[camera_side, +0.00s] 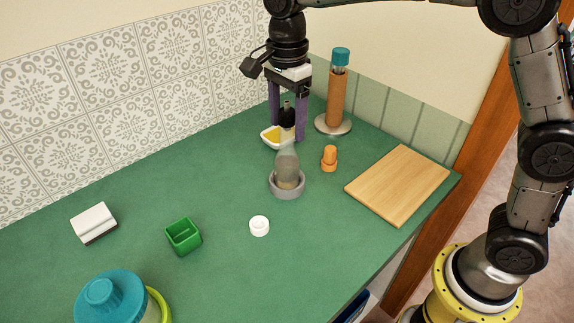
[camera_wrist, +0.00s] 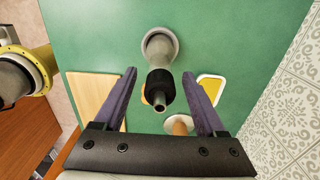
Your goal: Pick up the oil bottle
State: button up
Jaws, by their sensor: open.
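The oil bottle (camera_side: 288,168) is greyish and see-through, with a black neck and pourer on top. It stands upright in a grey round holder (camera_side: 275,191) on the green counter. My gripper (camera_side: 287,136) points down over it, its two purple fingers apart on either side of the black neck. In the wrist view the bottle (camera_wrist: 158,47) shows with its black top (camera_wrist: 160,87) between the open fingers of my gripper (camera_wrist: 159,73), with gaps visible on both sides. The gripper holds nothing.
A dish with yellow contents (camera_side: 271,136) sits close behind the fingers. A brown roll on a stand (camera_side: 337,97), an orange stopper-like piece (camera_side: 330,160) and a wooden board (camera_side: 398,186) are to the right. A white ring (camera_side: 259,226) and green box (camera_side: 184,237) are in front.

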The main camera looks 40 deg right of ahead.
jog(key=shift+f, duration=0.7)
grip_shut()
jog(key=shift+r, duration=0.15)
dwell(0.8)
